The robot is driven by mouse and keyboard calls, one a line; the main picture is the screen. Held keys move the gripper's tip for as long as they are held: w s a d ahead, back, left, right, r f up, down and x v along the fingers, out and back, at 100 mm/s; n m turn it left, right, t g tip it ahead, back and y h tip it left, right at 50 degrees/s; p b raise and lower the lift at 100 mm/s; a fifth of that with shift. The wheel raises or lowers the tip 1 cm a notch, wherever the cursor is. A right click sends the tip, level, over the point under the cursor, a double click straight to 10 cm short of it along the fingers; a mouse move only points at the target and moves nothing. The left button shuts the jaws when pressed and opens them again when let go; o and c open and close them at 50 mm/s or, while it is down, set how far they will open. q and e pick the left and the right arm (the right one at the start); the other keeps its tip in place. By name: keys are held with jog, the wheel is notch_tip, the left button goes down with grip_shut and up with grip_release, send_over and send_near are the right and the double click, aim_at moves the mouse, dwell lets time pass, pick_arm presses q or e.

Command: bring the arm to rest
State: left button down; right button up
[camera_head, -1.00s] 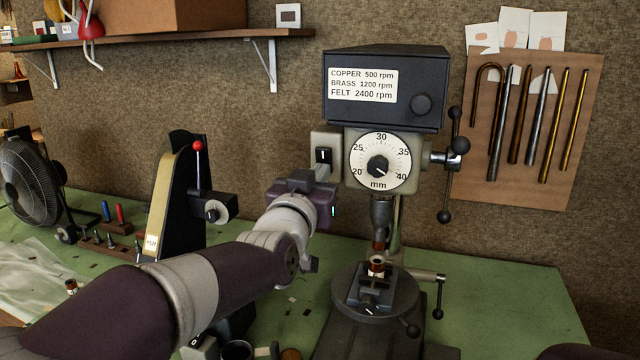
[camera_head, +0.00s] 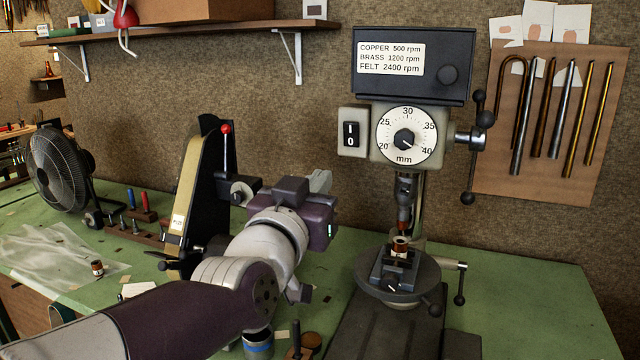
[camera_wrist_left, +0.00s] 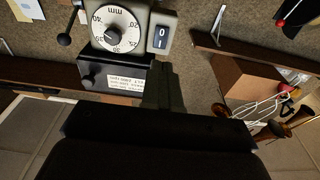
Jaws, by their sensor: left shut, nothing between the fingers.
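My left arm comes in from the left in the head view. Its gripper (camera_head: 320,182) is in front of the wall, left of the drill press (camera_head: 408,135) and apart from it. The fingers are mostly hidden behind the wrist. In the left wrist view the closed gripper (camera_wrist_left: 163,92) shows dark, with nothing in it, and the drill press dial (camera_wrist_left: 117,30) lies beyond it. My right gripper is not in view.
A small copper-coloured part (camera_head: 400,246) sits in the vise on the press table (camera_head: 370,284). A belt sander (camera_head: 205,195) and a fan (camera_head: 58,170) stand at the left. A shelf (camera_head: 200,33) runs above. The green bench (camera_head: 540,300) is clear at the right.

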pick_arm(q)
jog(key=s+a+f+g+y, duration=0.15)
jog(key=f+g, duration=0.25)
jog(key=f, duration=0.7)
jog(key=s+a+f+g+y, duration=0.15)
jog(key=f+g, duration=0.25)
jog(key=f, duration=0.6)
jog(key=s+a+f+n+g+y, duration=0.1)
jog(key=s+a+f+g, duration=0.3)
jog(key=f, duration=0.6)
jog(key=s+a+f+n+g+y, duration=0.2)
jog(key=s+a+f+g, duration=0.3)
jog(key=s+a+f, duration=0.3)
jog(key=s+f, duration=0.2)
jog(key=s, duration=0.1)
jog(key=shift+a, duration=0.25)
